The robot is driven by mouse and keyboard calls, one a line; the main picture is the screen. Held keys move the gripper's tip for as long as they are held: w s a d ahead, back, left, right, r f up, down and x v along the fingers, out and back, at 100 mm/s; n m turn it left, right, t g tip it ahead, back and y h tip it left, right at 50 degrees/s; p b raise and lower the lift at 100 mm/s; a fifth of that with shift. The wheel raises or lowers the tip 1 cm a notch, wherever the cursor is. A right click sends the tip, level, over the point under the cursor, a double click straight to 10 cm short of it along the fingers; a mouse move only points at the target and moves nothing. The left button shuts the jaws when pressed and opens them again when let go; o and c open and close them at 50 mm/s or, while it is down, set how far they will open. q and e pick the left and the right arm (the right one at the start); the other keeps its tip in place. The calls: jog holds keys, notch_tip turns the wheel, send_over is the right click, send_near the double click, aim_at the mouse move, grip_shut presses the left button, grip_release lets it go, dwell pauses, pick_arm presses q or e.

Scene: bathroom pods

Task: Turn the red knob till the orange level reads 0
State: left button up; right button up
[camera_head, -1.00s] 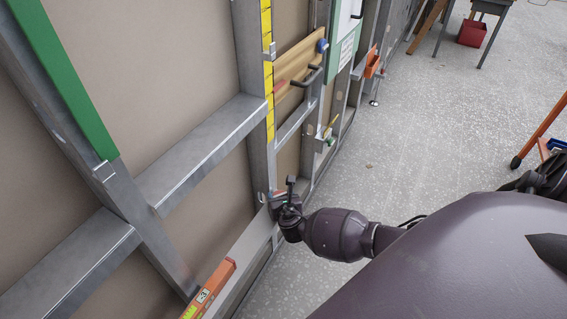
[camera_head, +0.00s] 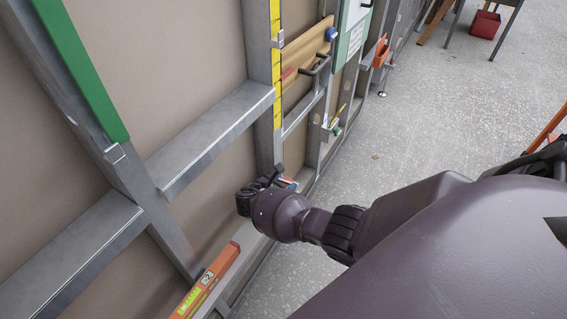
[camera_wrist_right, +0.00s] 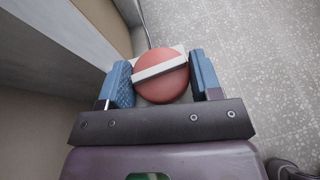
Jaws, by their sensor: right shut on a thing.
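The red knob (camera_wrist_right: 164,90), round with a white bar across its face, sits between the two blue finger pads of my right gripper (camera_wrist_right: 162,76) in the right wrist view. The gripper is shut on it. The white bar slants, its right end higher in the picture. In the head view my right gripper (camera_head: 272,181) is at the lower part of the metal frame and hides the knob. The orange level (camera_head: 233,252) lies on the sloping rail at the bottom of the head view. Its small display appears to read -2. My left gripper is not in view.
The metal wall frame (camera_head: 215,140) with beige panels fills the left. A yellow scale strip (camera_head: 276,60), a wooden board (camera_head: 305,50) and an orange holder (camera_head: 380,54) are on it. Speckled floor (camera_head: 430,110) on the right is mostly clear. A red bin (camera_head: 485,24) stands far back.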

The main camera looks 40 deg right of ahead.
jog(key=shift+s+a+f+m+g+b, duration=0.1)
jog(key=shift+s+f+m+g+b, duration=0.1)
jog(key=shift+f+m+g, duration=0.35)
jog(key=shift+s+a+f+m+g+b, duration=0.1)
jog(key=shift+s+f+m+g, duration=0.2)
jog(key=shift+g, duration=0.35)
jog(key=shift+w, duration=0.1)
jog(key=shift+m, duration=0.25)
jog(key=o, duration=0.9)
jog(key=shift+f, duration=0.1)
jog(key=shift+w+d+r, duration=0.1)
jog(key=shift+w+r, duration=0.15)
